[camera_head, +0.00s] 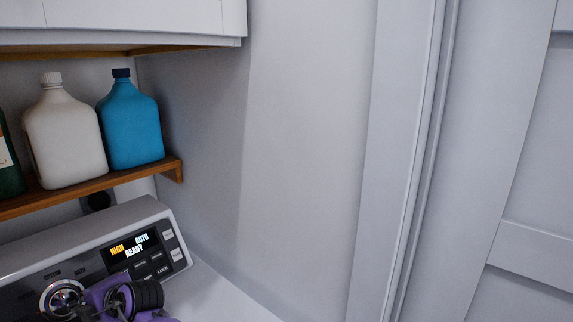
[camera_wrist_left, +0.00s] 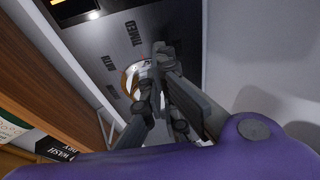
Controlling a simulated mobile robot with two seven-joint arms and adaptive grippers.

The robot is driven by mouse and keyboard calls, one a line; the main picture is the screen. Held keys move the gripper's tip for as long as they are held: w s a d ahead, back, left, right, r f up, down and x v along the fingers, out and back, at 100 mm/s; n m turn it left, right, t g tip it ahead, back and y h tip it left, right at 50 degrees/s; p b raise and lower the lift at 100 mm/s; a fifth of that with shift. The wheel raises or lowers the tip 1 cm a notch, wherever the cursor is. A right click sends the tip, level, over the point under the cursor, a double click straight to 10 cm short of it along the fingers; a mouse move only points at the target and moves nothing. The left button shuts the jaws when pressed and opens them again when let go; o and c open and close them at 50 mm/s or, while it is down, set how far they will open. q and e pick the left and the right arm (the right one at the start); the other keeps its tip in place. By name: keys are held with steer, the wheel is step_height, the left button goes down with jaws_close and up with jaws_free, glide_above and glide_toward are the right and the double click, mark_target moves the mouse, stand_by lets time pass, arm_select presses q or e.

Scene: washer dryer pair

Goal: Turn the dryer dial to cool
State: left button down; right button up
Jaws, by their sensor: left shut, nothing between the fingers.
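The dryer's grey control panel (camera_head: 60,257) slants across the lower left of the head view. Its round chrome dial (camera_head: 62,296) sits near the bottom edge, partly covered by my gripper. My purple left arm reaches over the panel, with the left gripper (camera_head: 84,310) beside the dial. In the left wrist view the fingers (camera_wrist_left: 160,50) are shut and empty, in front of the dial (camera_wrist_left: 137,76), which they partly hide. I cannot tell whether they touch it. A "TIMED" label shows above the dial there. The dial's pointer setting is not readable. My right gripper is not in view.
The lit display (camera_head: 130,246) reads "HIGH AUTO READY", with small buttons around it. A wooden shelf (camera_head: 110,180) above the panel holds a white bottle (camera_head: 65,135) and a blue bottle (camera_head: 132,122). A bare wall (camera_head: 300,150) stands right of the dryer.

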arm_select(q)
steer(key=shift+s+a+r, duration=0.1)
steer(key=shift+a, duration=0.1)
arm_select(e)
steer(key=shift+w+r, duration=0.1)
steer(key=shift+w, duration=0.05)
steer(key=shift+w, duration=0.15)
arm_select(q)
steer(key=shift+r, duration=0.1)
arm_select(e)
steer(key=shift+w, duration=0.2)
arm_select(q)
steer(key=shift+r, duration=0.1)
